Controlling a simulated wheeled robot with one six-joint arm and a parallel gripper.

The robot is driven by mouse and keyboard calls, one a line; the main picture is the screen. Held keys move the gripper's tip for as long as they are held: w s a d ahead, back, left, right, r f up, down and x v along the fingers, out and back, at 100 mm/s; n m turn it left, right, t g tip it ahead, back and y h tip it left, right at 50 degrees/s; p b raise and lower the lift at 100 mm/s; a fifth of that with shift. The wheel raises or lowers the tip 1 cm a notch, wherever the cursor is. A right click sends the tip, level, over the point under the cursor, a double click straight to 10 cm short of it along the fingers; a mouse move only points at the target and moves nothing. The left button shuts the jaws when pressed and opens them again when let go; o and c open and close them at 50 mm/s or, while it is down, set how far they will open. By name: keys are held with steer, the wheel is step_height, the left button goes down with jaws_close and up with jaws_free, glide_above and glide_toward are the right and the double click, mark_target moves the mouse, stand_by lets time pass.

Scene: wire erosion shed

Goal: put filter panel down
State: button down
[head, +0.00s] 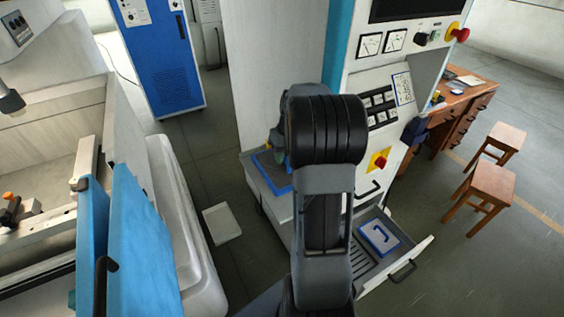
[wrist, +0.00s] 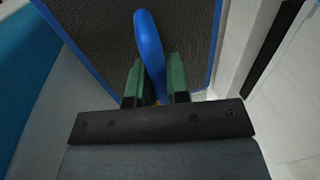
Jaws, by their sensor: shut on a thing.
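The filter panel is a dark mesh sheet in a blue frame with a curved blue handle; it fills the top of the wrist view (wrist: 95,45). My gripper (wrist: 154,85) is shut on the handle, with one green finger on each side. In the head view the panel (head: 272,179) shows as a blue-edged flat piece at the white ledge left of my arm. My arm hides much of it and most of the gripper. I cannot tell whether the panel touches the ledge.
An open drawer (head: 408,262) at the lower right holds a similar blue panel with a handle (head: 379,237). A white machine cabinet (head: 285,60) stands behind my arm. Blue doors (head: 140,245) stand at the left. A pale slab (head: 221,222) lies on the floor. Two wooden stools (head: 486,184) stand right.

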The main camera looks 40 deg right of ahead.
steer(key=shift+w+f, duration=0.25)
steer(key=shift+f, duration=1.55)
steer(key=shift+f, duration=0.15)
steer(key=c, duration=1.1)
jaws_free()
